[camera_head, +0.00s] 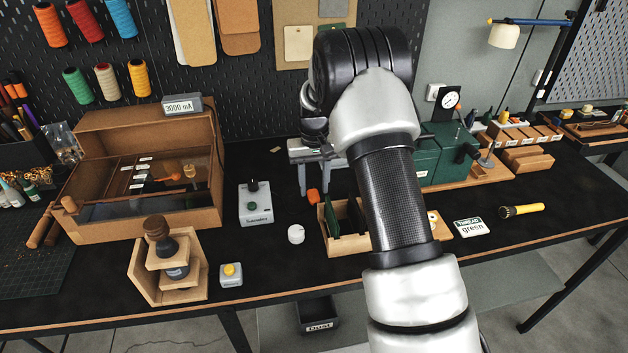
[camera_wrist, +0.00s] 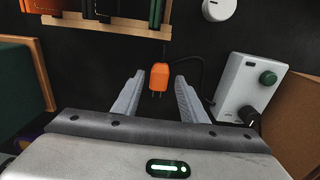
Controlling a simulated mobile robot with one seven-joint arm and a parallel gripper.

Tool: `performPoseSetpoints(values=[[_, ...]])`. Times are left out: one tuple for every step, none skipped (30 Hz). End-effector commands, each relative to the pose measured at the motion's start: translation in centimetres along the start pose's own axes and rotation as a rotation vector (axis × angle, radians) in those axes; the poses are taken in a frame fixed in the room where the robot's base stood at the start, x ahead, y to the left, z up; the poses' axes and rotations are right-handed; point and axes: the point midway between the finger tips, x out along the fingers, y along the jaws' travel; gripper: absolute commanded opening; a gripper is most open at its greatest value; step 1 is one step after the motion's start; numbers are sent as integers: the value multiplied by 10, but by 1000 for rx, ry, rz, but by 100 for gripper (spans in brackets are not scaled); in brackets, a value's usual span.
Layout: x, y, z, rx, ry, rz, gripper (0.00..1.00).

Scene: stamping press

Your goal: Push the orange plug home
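The orange plug (camera_head: 313,196) lies on the black bench top, left of the wooden tray. In the wrist view the orange plug (camera_wrist: 159,76) shows between the tips of my gripper (camera_wrist: 159,78). Its two thin prongs point toward the palm. The fingers are spread with a gap on each side of the plug; I cannot tell their height above it. A dark cord runs from the plug's side toward the grey Sander box (camera_wrist: 247,92), which also stands left of the plug in the head view (camera_head: 256,207). My arm hides much of the gripper in the head view.
A wooden tray (camera_head: 333,243) with dark green pieces stands to the right of the plug. A white round knob-like piece (camera_head: 296,234) lies in front. A large open wooden box (camera_head: 150,233) stands left. A small white box (camera_head: 436,91) is on the back wall.

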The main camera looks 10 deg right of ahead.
Motion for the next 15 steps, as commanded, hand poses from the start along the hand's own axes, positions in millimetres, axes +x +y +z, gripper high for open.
performPoseSetpoints(values=[[14, 0, 0, 0, -1, 0, 39], [18, 0, 0, 0, -1, 0, 39], [24, 0, 0, 0, -2, 0, 39], [29, 0, 1, 0, -2, 0, 39], [33, 0, 1, 0, -2, 0, 39], [39, 0, 1, 0, -2, 0, 39], [31, 0, 0, 0, 1, 0, 34], [30, 0, 0, 0, 0, 0, 29], [30, 0, 0, 0, 0, 0, 22], [31, 0, 0, 0, 0, 0, 17], [31, 0, 0, 0, 0, 0, 12], [31, 0, 0, 0, 0, 0, 5], [31, 0, 0, 0, 0, 0, 3], [30, 0, 0, 0, 0, 0, 3], [30, 0, 0, 0, 0, 0, 3]])
